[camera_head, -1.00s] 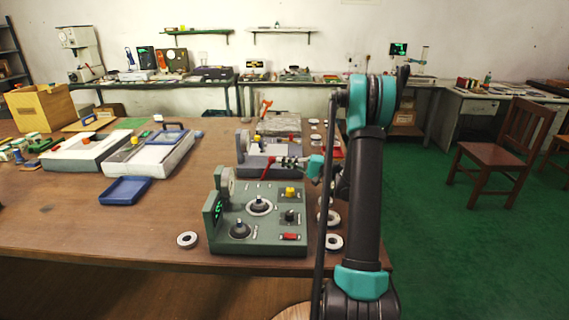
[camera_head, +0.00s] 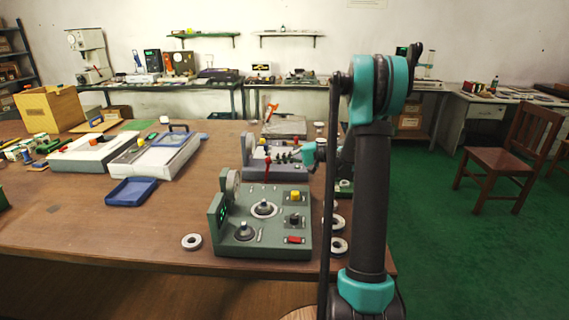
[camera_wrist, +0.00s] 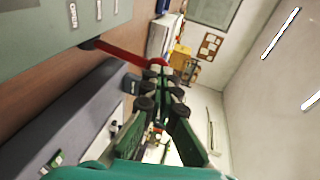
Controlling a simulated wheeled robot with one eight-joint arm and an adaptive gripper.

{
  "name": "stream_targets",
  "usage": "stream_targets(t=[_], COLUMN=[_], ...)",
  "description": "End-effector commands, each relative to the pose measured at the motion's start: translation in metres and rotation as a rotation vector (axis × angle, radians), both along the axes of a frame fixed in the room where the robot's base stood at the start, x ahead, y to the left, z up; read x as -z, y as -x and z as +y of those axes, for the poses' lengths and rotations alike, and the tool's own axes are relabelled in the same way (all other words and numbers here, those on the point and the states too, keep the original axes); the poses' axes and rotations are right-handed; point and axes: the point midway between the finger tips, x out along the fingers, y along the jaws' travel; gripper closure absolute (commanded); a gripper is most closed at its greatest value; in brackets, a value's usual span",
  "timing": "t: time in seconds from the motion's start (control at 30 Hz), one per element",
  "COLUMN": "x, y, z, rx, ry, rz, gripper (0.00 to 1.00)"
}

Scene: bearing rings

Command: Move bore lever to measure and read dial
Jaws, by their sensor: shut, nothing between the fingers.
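The green measuring instrument (camera_head: 290,250) stands near the table's front edge, with a round dial (camera_head: 233,188) at its left back, seen nearly edge-on, its reading not legible. A similar grey instrument (camera_head: 262,165) stands just behind it. A red lever (camera_head: 267,170) stands up between the two; it also shows in the wrist view (camera_wrist: 128,54), reaching toward my fingertips. My gripper (camera_head: 283,157) is shut and empty, above the grey instrument and beside the lever's upper end. In the wrist view its dark fingertips (camera_wrist: 160,85) lie close to the lever's end; I cannot tell whether they touch.
Several bearing rings (camera_head: 192,242) lie on the table around the green instrument. A blue tray (camera_head: 131,191) and pale cases (camera_head: 92,152) stand to the left. The front left of the table is mostly bare. A chair (camera_head: 505,160) stands at right.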

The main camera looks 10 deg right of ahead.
Motion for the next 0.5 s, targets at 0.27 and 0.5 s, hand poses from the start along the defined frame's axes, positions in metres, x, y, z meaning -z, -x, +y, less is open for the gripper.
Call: stream_targets(t=[0.27, 0.5], x=[-0.013, -0.014], y=[-0.006, -0.011], z=[0.037, 0.062], rx=[-0.004, -0.004], ry=[0.252, 0.428], rz=[0.049, 0.084], gripper=[1.00, 1.00])
